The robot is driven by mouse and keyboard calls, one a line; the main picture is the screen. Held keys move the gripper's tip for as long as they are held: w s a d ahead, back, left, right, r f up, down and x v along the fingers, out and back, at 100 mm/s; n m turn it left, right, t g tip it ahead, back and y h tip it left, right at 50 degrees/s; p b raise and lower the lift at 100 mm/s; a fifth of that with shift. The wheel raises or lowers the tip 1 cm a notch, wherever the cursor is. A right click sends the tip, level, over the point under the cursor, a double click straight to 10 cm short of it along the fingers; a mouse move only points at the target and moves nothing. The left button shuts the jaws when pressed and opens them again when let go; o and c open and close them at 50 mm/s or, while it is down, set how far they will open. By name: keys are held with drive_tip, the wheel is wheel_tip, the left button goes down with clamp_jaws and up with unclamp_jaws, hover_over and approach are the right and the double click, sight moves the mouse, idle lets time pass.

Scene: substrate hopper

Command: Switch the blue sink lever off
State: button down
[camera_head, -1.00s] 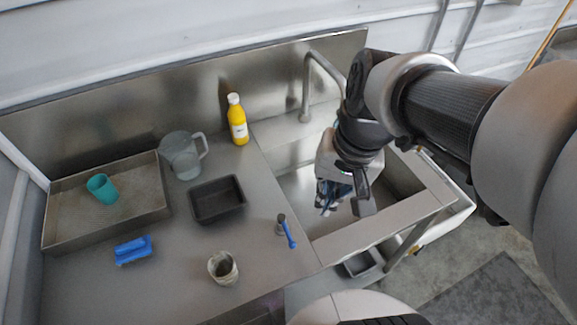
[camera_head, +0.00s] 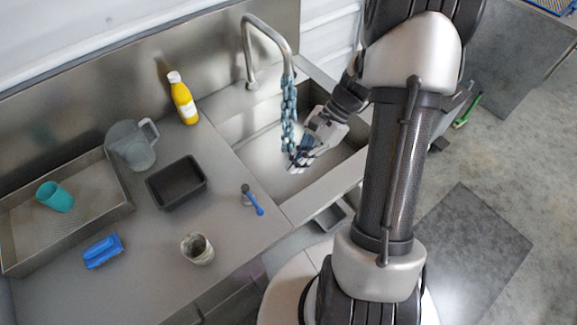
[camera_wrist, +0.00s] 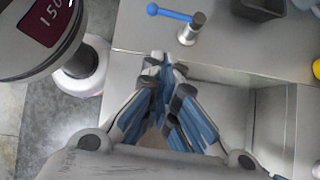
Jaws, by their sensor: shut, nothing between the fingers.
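The blue lever (camera_head: 254,201) sits on a short metal post on the counter, left of the sink basin. Its blue handle points toward the lower right in the head view. In the wrist view the lever (camera_wrist: 172,14) is at the top, with its handle pointing left from the post. The curved tap (camera_head: 265,30) stands behind the sink (camera_head: 245,125). A bluish beaded stream (camera_head: 289,105) hangs from its spout into the basin. My gripper (camera_head: 294,165) is over the basin, right of the lever and apart from it. In the wrist view my gripper (camera_wrist: 164,66) is shut and empty.
A jar (camera_head: 197,249), black pan (camera_head: 176,183), blue brush (camera_head: 103,251), clear jug (camera_head: 132,146) and yellow bottle (camera_head: 183,98) stand on the counter (camera_head: 140,280). A tray (camera_head: 107,232) holding a teal cup (camera_head: 55,197) is at left. The counter around the lever is clear.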

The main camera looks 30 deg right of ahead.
sight(253, 200)
drive_tip(key=b+x, duration=0.1)
drive_tip(key=x, duration=0.2)
drive_tip(key=a+b+x, duration=0.1)
drive_tip(key=x, duration=0.3)
drive_tip(key=r+b+x, duration=0.1)
drive_tip(key=x, duration=0.2)
drive_tip(key=shift+s+a, duration=0.1)
drive_tip(key=shift+a, duration=0.3)
drive_tip(key=shift+a+f, duration=0.1)
drive_tip(key=shift+a, duration=0.35)
